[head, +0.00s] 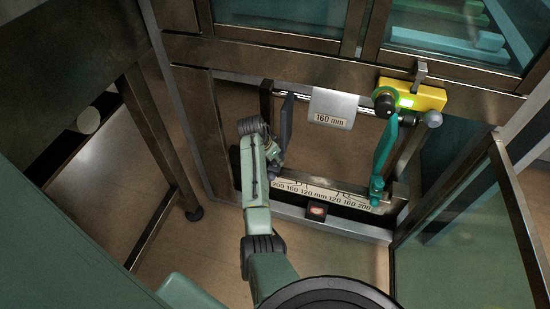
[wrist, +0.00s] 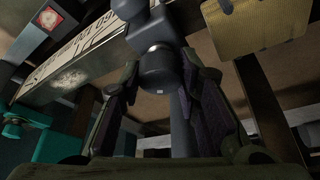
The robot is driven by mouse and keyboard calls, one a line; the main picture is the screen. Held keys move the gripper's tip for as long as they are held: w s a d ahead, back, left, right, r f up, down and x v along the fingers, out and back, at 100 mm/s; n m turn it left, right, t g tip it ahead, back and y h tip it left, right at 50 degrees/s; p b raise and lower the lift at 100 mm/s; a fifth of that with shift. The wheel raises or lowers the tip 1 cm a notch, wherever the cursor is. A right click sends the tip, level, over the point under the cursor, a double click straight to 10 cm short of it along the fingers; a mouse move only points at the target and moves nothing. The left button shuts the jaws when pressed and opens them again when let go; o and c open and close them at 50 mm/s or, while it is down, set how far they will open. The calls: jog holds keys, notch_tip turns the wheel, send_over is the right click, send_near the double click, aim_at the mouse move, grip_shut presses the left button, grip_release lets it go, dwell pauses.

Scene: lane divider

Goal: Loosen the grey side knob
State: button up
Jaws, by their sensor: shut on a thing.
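A dark grey round knob (wrist: 160,72) on a blue-grey mount shows in the wrist view between the two fingers of my gripper (wrist: 161,82), which is shut on it. In the head view my gripper (head: 272,158) is at the lower end of the dark grey left divider plate (head: 286,120), and it hides the knob there. The teal right divider plate (head: 385,147) hangs across from it. A numbered scale strip (head: 322,194) runs along the lower rail below both plates; part of it also shows in the wrist view (wrist: 75,50).
A "160 mm" sign (head: 333,108) hangs on the upper bar. A yellow box (head: 420,97) with a green light sits at the bar's right end, above a small grey ball knob (head: 432,119). A glass door (head: 465,235) stands open at the right.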

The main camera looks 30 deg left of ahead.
jog(key=c, duration=0.3)
jog(key=shift+r+p, duration=0.1)
jog(key=shift+p, duration=0.35)
jog(key=shift+r+n+y+p, duration=0.1)
jog(key=shift+n+y+p, duration=0.2)
jog(key=shift+n+p, duration=0.4)
jog(key=n+y+p, duration=0.1)
jog(key=n+p, duration=0.1)
jog(key=p, duration=0.1)
jog(key=shift+d+n, duration=0.1)
jog(key=shift+n, duration=0.3)
jog(key=shift+f+n+y+p, duration=0.2)
jog(key=shift+n+y+p, duration=0.2)
jog(key=shift+n+p, duration=0.65)
jog(key=shift+n, duration=0.25)
